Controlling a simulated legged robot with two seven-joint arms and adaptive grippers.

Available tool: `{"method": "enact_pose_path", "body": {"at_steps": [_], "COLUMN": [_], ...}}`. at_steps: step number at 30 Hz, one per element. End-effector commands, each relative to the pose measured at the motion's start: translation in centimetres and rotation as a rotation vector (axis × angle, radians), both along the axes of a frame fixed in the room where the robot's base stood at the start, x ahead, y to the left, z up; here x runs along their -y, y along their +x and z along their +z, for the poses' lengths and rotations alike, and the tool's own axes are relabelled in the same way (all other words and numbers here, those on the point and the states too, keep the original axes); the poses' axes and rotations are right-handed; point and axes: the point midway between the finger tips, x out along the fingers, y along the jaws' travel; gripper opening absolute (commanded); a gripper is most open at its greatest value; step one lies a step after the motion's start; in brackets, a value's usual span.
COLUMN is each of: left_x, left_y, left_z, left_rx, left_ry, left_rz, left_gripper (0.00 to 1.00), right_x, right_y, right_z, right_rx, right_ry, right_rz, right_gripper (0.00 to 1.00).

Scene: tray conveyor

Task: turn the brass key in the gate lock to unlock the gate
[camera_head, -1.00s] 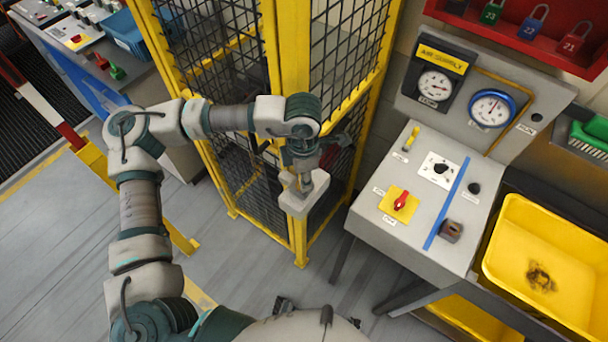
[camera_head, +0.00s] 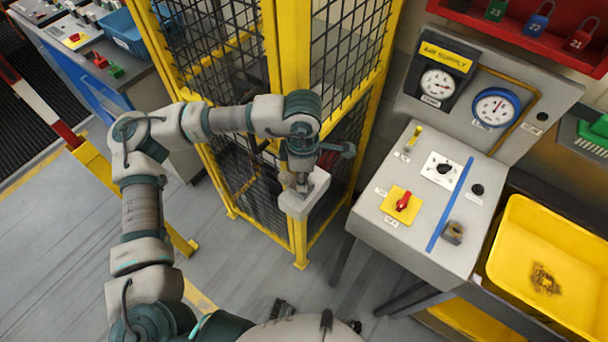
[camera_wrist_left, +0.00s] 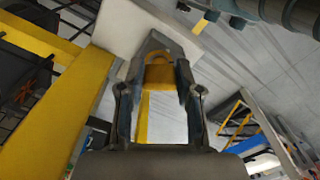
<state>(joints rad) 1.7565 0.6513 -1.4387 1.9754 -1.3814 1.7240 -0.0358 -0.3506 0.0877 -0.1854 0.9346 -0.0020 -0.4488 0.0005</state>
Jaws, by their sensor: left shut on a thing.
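The gate (camera_head: 285,60) is a yellow frame with black mesh in the middle of the head view. A pale grey lock box (camera_head: 309,198) sits low at its front corner; the left wrist view shows the box (camera_wrist_left: 185,22) as a pale block. My left gripper (camera_head: 302,187) points down onto the box. In the left wrist view, my left gripper (camera_wrist_left: 160,68) is shut on the brass key (camera_wrist_left: 159,76), whose yellow head shows between the fingers. The key's lower part is hidden, and the head view hides the key behind the gripper. My right gripper is not in view.
A grey panel desk (camera_head: 420,225) with a red switch (camera_head: 403,202) and gauges stands to the right. A yellow bin (camera_head: 525,215) is beyond it. A yellow rail (camera_head: 100,170) stands at the left. The grey floor (camera_head: 60,240) at the lower left is clear.

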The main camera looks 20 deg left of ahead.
Motion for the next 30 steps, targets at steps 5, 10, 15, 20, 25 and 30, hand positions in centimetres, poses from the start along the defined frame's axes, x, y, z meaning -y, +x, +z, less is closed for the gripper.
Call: {"method": "enact_pose_path", "body": {"at_steps": [5, 10, 15, 20, 25, 30], "left_x": [0.0, 0.0, 0.0, 0.0, 0.0, 0.0], "left_y": [-0.1, -0.1, -0.1, -0.1, -0.1, -0.2], "left_z": [-0.1, -0.1, -0.2, -0.2, -0.2, -0.1], "left_rx": [-0.004, -0.004, -0.005, -0.004, -0.004, -0.004], "left_ry": [0.002, 0.002, 0.001, 0.000, 0.000, 0.000], "left_rz": [-0.017, -0.018, -0.085, -0.185, -0.262, -0.279], "left_gripper": [0.00, 0.00, 0.00, 0.00, 0.00, 0.00], "right_x": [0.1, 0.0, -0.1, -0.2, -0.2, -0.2], "right_y": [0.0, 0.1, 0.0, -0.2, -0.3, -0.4], "right_z": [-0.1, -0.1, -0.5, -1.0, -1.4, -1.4], "right_rx": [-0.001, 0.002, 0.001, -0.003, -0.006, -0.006], "right_ry": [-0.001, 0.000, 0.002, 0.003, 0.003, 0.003], "right_rz": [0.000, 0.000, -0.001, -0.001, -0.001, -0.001], "right_gripper": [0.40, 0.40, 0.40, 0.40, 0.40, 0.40]}}
